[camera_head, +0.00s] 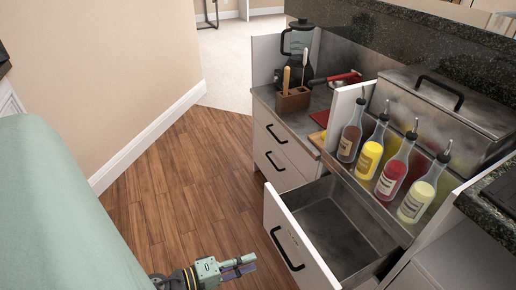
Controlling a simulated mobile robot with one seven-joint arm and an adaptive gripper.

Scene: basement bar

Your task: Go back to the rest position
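My gripper (238,267) shows at the bottom of the view, left of the open drawer, above the wood floor (165,190). Its two fingers point right toward the drawer front and lie close together in the picture. I cannot tell whether they are shut. I see no object held between them. The drawer (345,225) is pulled out, looks empty, and has a black handle (286,249) on its white front.
Several sauce bottles (369,152) stand in a row above the drawer. A wooden utensil holder (292,102) and a blender (299,45) stand on the counter behind. Closed drawers (280,150) are below. Wood floor is clear between the wall (100,70) and the cabinets.

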